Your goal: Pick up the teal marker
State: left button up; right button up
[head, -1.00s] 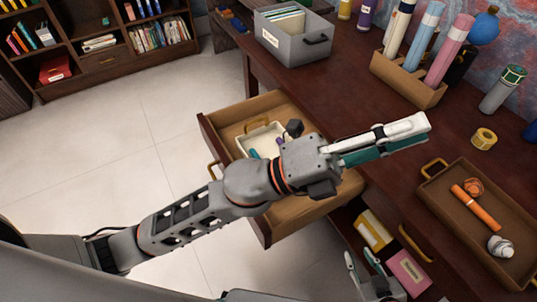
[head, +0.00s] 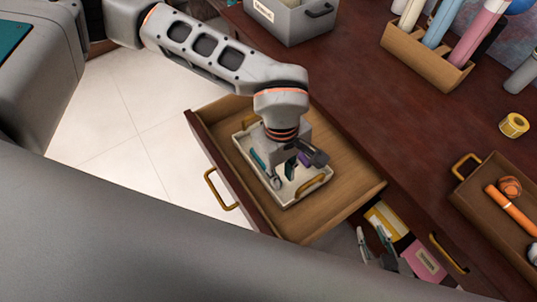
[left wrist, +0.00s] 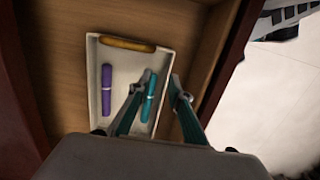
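The teal marker (head: 257,158) lies in a cream tray (head: 239,139) inside the open drawer (head: 345,190). It also shows in the left wrist view (left wrist: 149,97), with a pale band. My left gripper (head: 283,178) points down over the tray, open. In the left wrist view its fingers (left wrist: 155,88) stand apart, with the marker between them, nearer the left finger; I cannot tell whether they touch it. My right gripper (head: 374,240) is open and empty, low beside the drawer.
A purple marker (left wrist: 106,90) lies in the same tray. The tray has a tan handle (left wrist: 128,43). On the desk stand a grey file box (head: 290,22), a wooden tube holder (head: 425,55), a tape roll (head: 514,125) and a brown tray (head: 478,200). Drawer floor right of the tray is bare.

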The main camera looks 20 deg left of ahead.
pick_arm(q)
jog(key=w+a, duration=0.1)
jog(key=w+a+t+y, duration=0.1)
jog(key=w+a, duration=0.1)
jog(key=w+a+y, duration=0.1)
jog(key=w+a, duration=0.1)
jog(key=shift+w+a+f+b, duration=0.2)
jog(key=shift+f+b, duration=0.15)
jog(key=shift+a+f, duration=0.1)
jog(key=shift+f, duration=0.2)
notch_tip(320, 180, down, 2)
jog(key=shift+w+f, duration=0.1)
jog(key=f, duration=0.2)
jog(key=f+b, duration=0.1)
jog(key=f, duration=0.1)
jog(key=shift+w+a+f, duration=0.15)
jog(key=shift+a+f, duration=0.05)
jog(key=shift+f, duration=0.15)
jog(key=c, duration=0.5)
